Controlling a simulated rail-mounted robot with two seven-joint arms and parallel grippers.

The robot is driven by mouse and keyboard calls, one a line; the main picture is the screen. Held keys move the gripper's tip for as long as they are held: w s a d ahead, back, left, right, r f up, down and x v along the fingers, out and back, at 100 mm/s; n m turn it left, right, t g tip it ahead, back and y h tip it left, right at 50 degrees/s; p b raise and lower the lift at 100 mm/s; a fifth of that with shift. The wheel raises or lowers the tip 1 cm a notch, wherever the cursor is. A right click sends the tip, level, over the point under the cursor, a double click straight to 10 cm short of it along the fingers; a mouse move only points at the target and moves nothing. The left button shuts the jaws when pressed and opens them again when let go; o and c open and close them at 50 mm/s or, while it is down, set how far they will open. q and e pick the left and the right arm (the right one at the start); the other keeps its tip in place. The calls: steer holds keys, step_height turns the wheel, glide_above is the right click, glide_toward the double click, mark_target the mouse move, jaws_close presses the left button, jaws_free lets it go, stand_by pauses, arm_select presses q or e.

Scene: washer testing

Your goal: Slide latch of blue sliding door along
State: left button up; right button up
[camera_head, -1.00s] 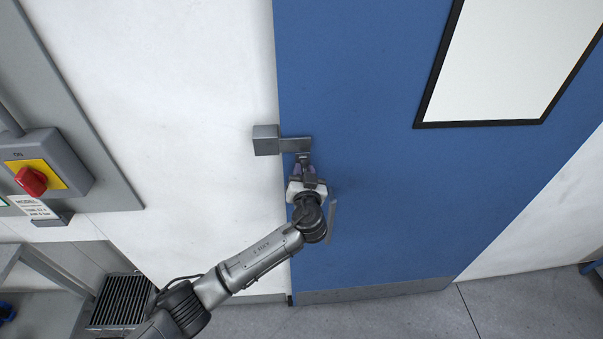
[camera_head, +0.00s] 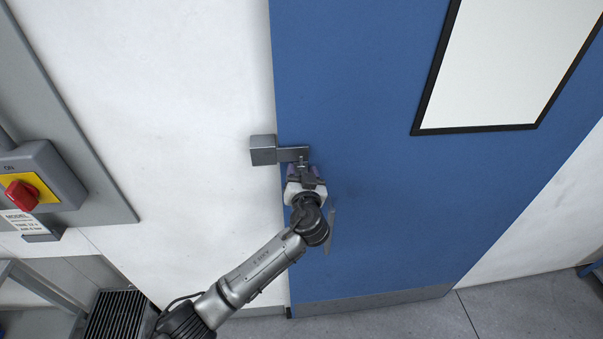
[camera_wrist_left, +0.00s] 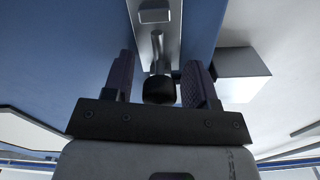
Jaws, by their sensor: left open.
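The blue sliding door (camera_head: 370,220) fills the middle of the head view. Its grey metal latch plate (camera_head: 292,154) sits at the door's left edge, reaching to a grey box (camera_head: 263,150) on the white wall. My left gripper (camera_head: 303,170) is at the latch from below and hides part of it. In the left wrist view, the latch plate (camera_wrist_left: 173,40) carries a rod with a dark round knob (camera_wrist_left: 158,89). The knob lies between the two open fingers of my left gripper (camera_wrist_left: 160,82), with gaps at the sides. My right gripper is not in view.
The grey box also shows in the left wrist view (camera_wrist_left: 243,72), beside the right-hand finger. A grey handle (camera_head: 330,230) stands on the door right of my wrist. A red switch (camera_head: 22,195) is on the wall panel at left.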

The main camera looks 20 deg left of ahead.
arm_select(q)
steer(key=b+v, duration=0.2)
steer(key=v, duration=1.1)
steer(key=shift+s+d, duration=0.2)
steer(key=shift+s, duration=0.2)
